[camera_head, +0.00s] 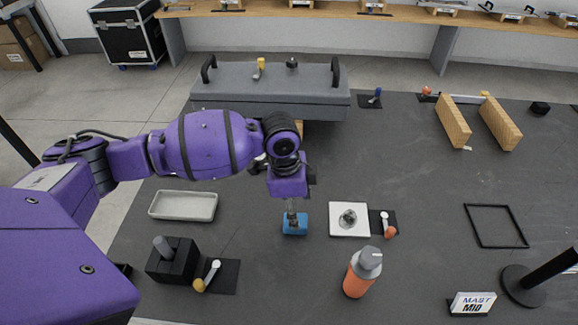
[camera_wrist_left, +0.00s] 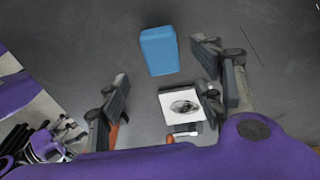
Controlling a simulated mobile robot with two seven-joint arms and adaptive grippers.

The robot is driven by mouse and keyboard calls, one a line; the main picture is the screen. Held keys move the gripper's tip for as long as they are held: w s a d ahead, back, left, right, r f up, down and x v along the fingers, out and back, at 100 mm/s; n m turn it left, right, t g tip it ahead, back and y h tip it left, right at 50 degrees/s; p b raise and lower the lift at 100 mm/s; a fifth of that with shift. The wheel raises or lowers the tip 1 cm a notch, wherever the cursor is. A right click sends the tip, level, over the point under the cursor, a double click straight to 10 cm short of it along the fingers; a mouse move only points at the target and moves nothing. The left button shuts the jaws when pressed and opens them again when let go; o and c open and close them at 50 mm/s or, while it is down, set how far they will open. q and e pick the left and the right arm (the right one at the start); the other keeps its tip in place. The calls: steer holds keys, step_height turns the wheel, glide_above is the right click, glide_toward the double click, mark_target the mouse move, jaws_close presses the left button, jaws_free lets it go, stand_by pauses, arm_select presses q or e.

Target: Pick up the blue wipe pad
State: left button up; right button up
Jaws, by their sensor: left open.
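The blue wipe pad (camera_head: 294,224) lies on the dark table, just below my left gripper (camera_head: 291,208) in the head view. In the left wrist view the blue wipe pad (camera_wrist_left: 159,50) shows beyond the fingertips, between the lines of the two fingers. My left gripper (camera_wrist_left: 160,75) is open, with nothing between its fingers. The gripper's tips partly overlap the pad's upper side in the head view; I cannot tell whether they touch it. My right gripper is not in view.
A white square plate (camera_head: 338,229) with a grey round part lies right of the pad. An orange bottle (camera_head: 357,282) stands front right. A grey tray (camera_head: 183,218) and a black block (camera_head: 172,268) are to the left. A large grey case (camera_head: 270,103) is behind.

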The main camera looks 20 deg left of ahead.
arm_select(q)
steer(key=shift+w+a+r, duration=0.2)
steer(key=shift+w+r, duration=0.05)
steer(key=shift+r, duration=0.05)
steer(key=f, duration=0.3)
steer(key=shift+s+d, duration=0.15)
steer(key=shift+s, duration=0.15)
steer(key=f, duration=0.4)
steer(key=shift+w+f, duration=0.15)
steer(key=shift+w, duration=0.1)
steer(key=shift+d, duration=0.1)
steer(key=c, duration=1.2)
steer(key=shift+o, duration=0.2)
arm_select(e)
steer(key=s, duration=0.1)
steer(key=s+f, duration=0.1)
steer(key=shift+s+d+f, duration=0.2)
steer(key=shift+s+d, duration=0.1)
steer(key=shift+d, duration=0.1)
